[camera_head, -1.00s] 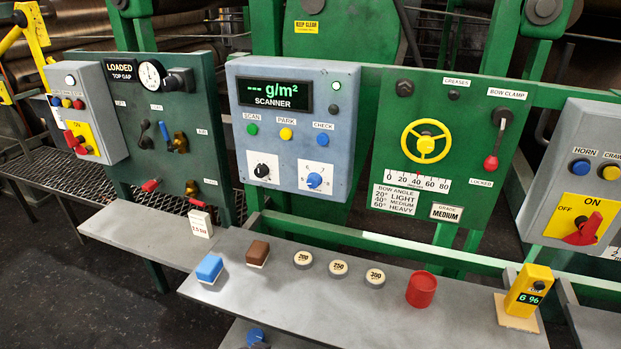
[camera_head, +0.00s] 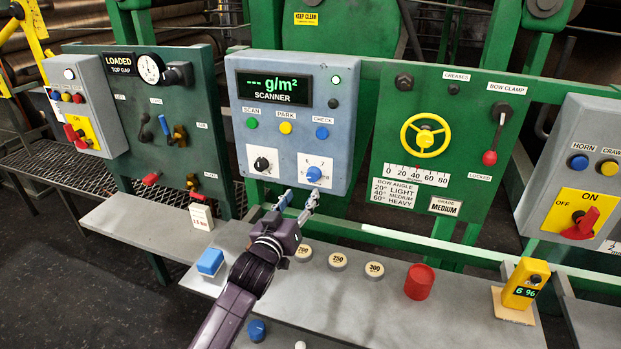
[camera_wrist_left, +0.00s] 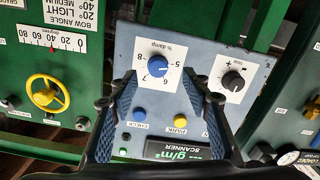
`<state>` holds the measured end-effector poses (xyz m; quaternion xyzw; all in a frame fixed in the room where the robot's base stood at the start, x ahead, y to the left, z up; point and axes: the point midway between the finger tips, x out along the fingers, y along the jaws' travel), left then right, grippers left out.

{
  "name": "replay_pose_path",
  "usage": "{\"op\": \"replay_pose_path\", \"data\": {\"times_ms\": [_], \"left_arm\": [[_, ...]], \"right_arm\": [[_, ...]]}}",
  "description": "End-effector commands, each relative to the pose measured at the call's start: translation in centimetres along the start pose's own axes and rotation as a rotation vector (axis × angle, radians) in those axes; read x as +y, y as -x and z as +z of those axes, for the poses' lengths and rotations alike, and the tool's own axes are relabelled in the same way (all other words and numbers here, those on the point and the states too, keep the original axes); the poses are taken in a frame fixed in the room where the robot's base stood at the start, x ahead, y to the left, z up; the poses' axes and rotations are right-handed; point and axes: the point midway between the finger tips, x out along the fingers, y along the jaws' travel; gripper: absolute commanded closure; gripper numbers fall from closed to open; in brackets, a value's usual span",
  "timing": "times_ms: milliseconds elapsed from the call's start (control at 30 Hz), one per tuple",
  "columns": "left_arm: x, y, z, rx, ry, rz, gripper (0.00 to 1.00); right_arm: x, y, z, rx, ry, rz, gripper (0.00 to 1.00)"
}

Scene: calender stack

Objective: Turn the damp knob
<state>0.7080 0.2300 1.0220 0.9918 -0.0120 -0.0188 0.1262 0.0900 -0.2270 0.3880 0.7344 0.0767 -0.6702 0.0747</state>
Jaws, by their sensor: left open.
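The damp knob is a blue knob (camera_head: 314,174) on a white numbered plate at the lower right of the grey-blue scanner box. In the left wrist view the blue knob (camera_wrist_left: 158,75) sits under the label "% damp", with the numbers 5 to 8 around it. My left gripper (camera_head: 299,196) is open and empty, its two fingers spread just below and in front of the knob. In the wrist view the fingers flank the knob's plate from either side. I cannot tell whether they touch anything. My right gripper is not in view.
A black knob (camera_head: 262,164) sits left of the damp knob, with scan, park and check buttons above. The grey shelf (camera_head: 450,310) below holds a blue block (camera_head: 210,262), round weights (camera_head: 337,261), a red cup (camera_head: 419,282) and a yellow meter (camera_head: 524,286).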

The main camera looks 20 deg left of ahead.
Motion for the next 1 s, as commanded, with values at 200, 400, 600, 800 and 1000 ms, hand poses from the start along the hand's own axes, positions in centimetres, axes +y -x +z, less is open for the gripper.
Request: {"op": "replay_pose_path", "data": {"times_ms": [200,400,600,800,1000], "left_arm": [[0.3,-1.7,-1.2,0.034,0.010,0.015,0.56],[0.4,-4.2,-1.3,0.032,0.009,0.015,0.56],[0.4,-6.7,-1.3,0.031,0.009,0.014,0.56],[0.4,-8.1,-1.3,0.031,0.009,0.014,0.56],[0.4,-8.5,-1.3,0.031,0.009,0.014,0.56]], "right_arm": [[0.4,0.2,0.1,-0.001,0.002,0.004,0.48],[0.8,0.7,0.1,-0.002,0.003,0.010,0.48],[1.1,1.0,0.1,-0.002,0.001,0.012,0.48],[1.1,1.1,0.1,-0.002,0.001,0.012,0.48],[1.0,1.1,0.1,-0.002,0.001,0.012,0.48]]}}
